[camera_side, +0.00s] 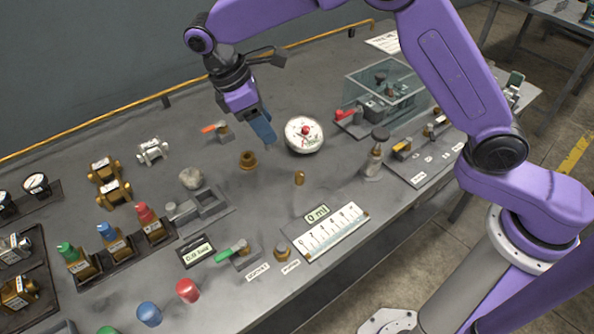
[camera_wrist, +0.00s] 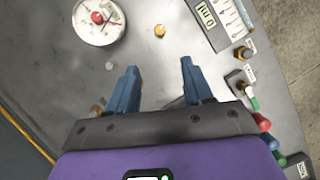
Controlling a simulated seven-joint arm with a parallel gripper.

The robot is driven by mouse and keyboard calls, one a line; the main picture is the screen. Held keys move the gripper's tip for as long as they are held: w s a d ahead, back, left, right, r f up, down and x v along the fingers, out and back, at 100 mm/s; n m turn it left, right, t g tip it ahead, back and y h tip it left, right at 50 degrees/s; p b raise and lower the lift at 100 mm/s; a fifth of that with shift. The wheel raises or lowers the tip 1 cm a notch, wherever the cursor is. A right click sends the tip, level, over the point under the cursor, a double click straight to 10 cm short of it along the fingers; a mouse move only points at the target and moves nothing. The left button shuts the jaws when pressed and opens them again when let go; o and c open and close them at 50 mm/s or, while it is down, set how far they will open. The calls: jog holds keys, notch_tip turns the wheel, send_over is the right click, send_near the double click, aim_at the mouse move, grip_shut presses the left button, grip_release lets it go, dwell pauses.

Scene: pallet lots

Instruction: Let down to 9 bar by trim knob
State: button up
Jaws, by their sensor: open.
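My gripper (camera_side: 268,145) is open and empty. It hangs above the bench, left of a round white gauge (camera_side: 304,135) with a red centre. In the wrist view its blue fingers (camera_wrist: 158,72) stand apart with bare bench between them; the gauge (camera_wrist: 98,20) is at the top left. A knob-like brass part (camera_side: 283,253) with a small label stands at the bench's front edge; I cannot read whether it is the trim knob. A small display (camera_side: 197,253) near it seems to read 0.0 bar. The gauge's reading is too small to tell.
A brass fitting (camera_side: 248,160) and a small brass piece (camera_side: 299,177) stand near my gripper. A green-handled valve (camera_side: 235,249), a 0 ml display (camera_side: 317,213) with a scale (camera_side: 330,232), and a clear box (camera_side: 387,85) surround the area.

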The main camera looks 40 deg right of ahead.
aim_at(298, 174)
jog(key=x, duration=1.7)
jog(key=shift+f, duration=0.2)
